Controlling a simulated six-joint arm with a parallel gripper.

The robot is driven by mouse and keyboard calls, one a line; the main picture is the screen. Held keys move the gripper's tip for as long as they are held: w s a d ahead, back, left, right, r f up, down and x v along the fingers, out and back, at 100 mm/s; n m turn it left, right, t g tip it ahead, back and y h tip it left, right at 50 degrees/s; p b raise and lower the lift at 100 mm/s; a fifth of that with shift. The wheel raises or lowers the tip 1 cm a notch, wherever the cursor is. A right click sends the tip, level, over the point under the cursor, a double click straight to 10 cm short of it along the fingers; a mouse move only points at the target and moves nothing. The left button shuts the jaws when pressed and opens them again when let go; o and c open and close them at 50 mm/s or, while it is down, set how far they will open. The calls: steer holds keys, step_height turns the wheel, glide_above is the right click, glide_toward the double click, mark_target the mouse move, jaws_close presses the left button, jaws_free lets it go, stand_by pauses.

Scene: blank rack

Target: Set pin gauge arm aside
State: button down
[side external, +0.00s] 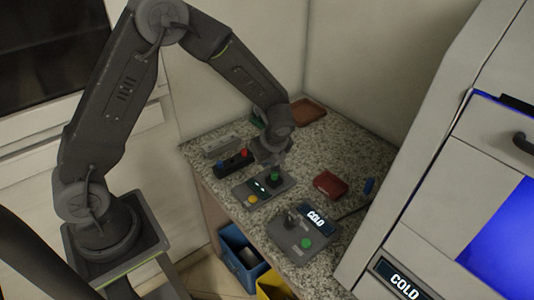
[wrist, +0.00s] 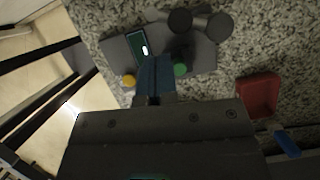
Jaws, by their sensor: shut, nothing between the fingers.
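A dark gauge box with a lit screen (side external: 260,186), a yellow button and a green button or knob stands on the speckled counter. It also shows in the wrist view (wrist: 202,58), partly behind my fingers. Two dark round discs (wrist: 200,22) lie beside its upper edge in the wrist view; I cannot tell whether they are the pin gauge arm. My gripper (side external: 270,160) is over the far side of the box in the side view. In the wrist view its fingers (wrist: 155,62) are together and empty, over the box between the yellow and green controls.
A box with blue and red knobs (side external: 233,163) stands behind left. A red tray (side external: 330,185) and a box labelled COLD (side external: 303,235) are to the right and front. A brown tray (side external: 308,112) lies at the back. A large machine (side external: 450,190) borders the counter at right.

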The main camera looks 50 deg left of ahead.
steer(key=v, duration=1)
steer(key=shift+d, duration=0.3)
